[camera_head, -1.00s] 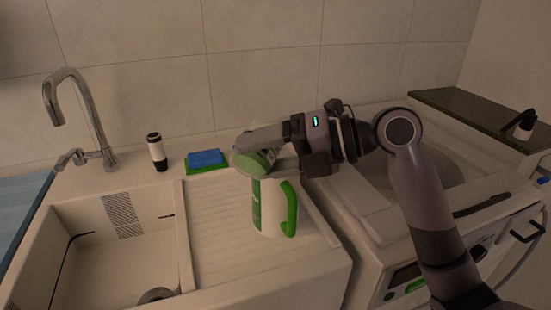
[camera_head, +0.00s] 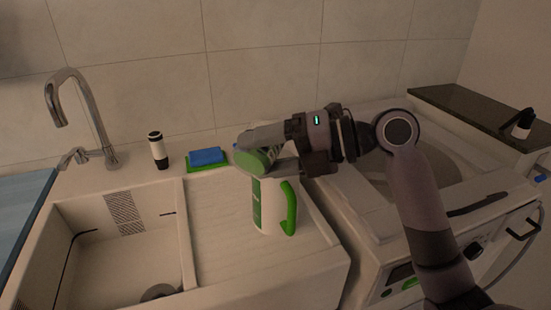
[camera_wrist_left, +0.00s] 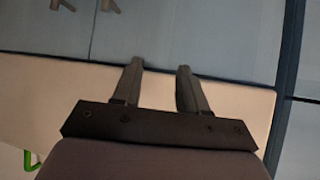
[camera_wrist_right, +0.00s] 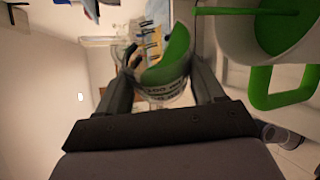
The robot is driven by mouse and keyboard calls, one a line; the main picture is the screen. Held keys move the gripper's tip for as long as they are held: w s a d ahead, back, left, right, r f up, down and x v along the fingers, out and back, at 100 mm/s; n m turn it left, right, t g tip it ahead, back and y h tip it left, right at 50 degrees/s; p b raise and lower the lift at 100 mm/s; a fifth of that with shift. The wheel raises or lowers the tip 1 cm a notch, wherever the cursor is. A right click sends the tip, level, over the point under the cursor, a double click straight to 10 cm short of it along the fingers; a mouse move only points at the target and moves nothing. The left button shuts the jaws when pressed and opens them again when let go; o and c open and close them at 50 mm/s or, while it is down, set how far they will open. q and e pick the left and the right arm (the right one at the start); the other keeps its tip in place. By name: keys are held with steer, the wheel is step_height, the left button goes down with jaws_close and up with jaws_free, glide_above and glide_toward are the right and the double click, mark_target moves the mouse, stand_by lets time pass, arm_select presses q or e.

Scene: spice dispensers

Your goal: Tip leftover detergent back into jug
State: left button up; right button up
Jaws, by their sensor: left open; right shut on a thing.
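The white jug (camera_head: 270,207) with a green handle (camera_head: 289,208) stands upright on the ribbed drainboard. My right gripper (camera_head: 262,152) is shut on a clear measuring cup (camera_wrist_right: 167,92) with green detergent inside, held tilted over the jug's top. The detergent shows as a green patch (camera_head: 254,162) in the head view. In the right wrist view the jug (camera_wrist_right: 240,35) is beside the cup, its inside partly visible. The cup's rim and jug's mouth overlap in the head view, so I cannot tell whether liquid flows. My left gripper (camera_wrist_left: 162,70) is open and empty.
A sink basin (camera_head: 100,265) with a tap (camera_head: 85,115) is at the left. A black-and-white bottle (camera_head: 158,151) and a blue-green sponge (camera_head: 206,158) stand behind the drainboard. A white washing machine (camera_head: 425,215) is at the right, partly behind my right arm.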

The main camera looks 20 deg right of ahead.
steer(key=shift+w+d+r+m+y+b, duration=0.3)
steer(key=shift+w+d+r+m+b, duration=0.1)
steer(key=shift+w+d+m, duration=0.2)
stand_by(1.1)
steer(key=shift+w+d+f+m+y+b, duration=0.15)
steer(key=shift+f+m+y+b, duration=0.3)
steer(key=shift+m+b, duration=0.45)
stand_by(0.6)
steer(key=shift+r, duration=0.1)
stand_by(0.4)
